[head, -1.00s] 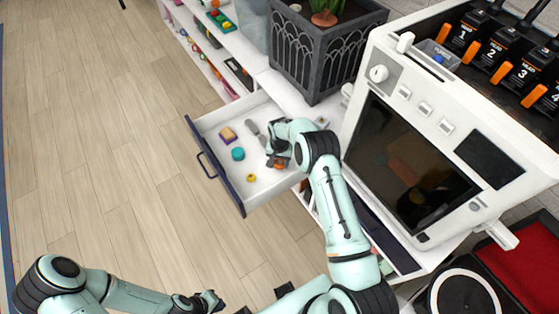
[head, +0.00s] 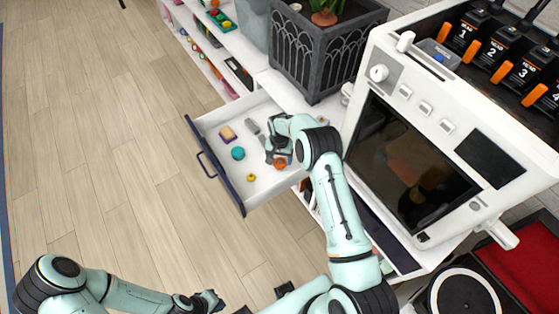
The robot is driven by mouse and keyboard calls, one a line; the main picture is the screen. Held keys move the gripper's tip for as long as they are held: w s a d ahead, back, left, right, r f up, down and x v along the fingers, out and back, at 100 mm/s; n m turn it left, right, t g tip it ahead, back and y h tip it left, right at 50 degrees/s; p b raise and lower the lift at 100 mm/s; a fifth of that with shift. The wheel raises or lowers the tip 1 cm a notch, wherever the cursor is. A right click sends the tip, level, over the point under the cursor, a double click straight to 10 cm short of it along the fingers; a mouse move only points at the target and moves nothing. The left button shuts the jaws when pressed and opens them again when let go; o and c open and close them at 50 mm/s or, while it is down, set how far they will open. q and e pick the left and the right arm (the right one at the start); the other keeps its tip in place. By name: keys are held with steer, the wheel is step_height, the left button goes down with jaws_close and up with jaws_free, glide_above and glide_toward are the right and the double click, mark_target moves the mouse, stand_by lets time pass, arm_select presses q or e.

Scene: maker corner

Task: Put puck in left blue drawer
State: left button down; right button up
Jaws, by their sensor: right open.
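The blue drawer, with a dark navy front (head: 216,166) and white inside, is pulled open at the middle of the head view. An orange round piece, which looks like the puck (head: 280,163), lies on the drawer floor near its right side. My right gripper (head: 276,157) is open just beside and above the orange piece, apart from it as far as I can see; the arm hides part of this area. My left gripper (head: 212,300) is low in the picture, far from the drawer, and its jaws are too unclear to read.
A dark planter (head: 312,65) and a white machine (head: 400,180) stand behind and right. The floor at left is clear.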

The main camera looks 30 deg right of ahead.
mark_target(280, 163)
arm_select(q)
steer(key=shift+s+f, duration=0.2)
steer(key=shift+f, duration=0.05)
arm_select(e)
step_height(280, 163, up, 10)
arm_select(q)
steer(key=shift+s, duration=0.1)
arm_select(e)
steer(key=shift+s, duration=0.15)
stand_by(0.3)
